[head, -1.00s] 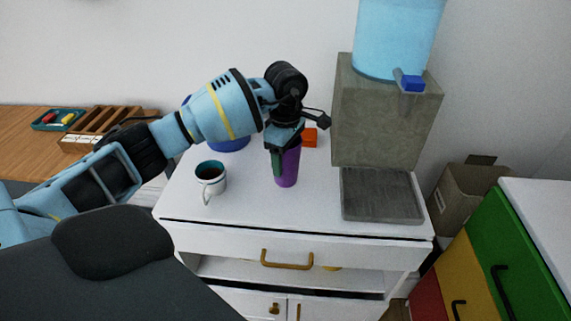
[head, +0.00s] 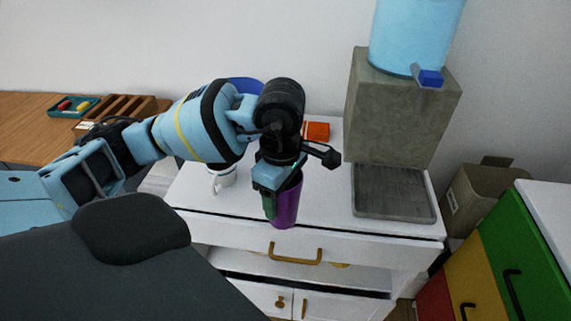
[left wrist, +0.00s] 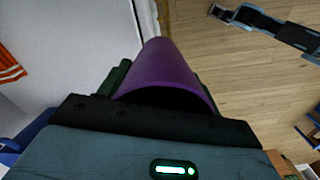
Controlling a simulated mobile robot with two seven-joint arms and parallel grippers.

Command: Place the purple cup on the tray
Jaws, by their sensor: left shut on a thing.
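The purple cup (head: 287,205) is upright in my left gripper (head: 277,192), which is shut on it. It overlaps the front edge of the white cabinet top in the head view and looks lifted. In the left wrist view the purple cup (left wrist: 165,70) fills the space between the dark fingers. A grey flat tray (head: 395,194) lies at the foot of the water dispenser, right of the cup and empty. A small teal tray (head: 90,103) with red and yellow items is on the wooden table at far left. My right gripper is not in view.
The water dispenser (head: 404,110) stands at the back right. A white mug (head: 222,178) is left of the cup, partly hidden by my arm. An orange thing (head: 316,131) and a blue thing (head: 247,84) are behind. Cabinet top (head: 325,195) between cup and grey tray is clear.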

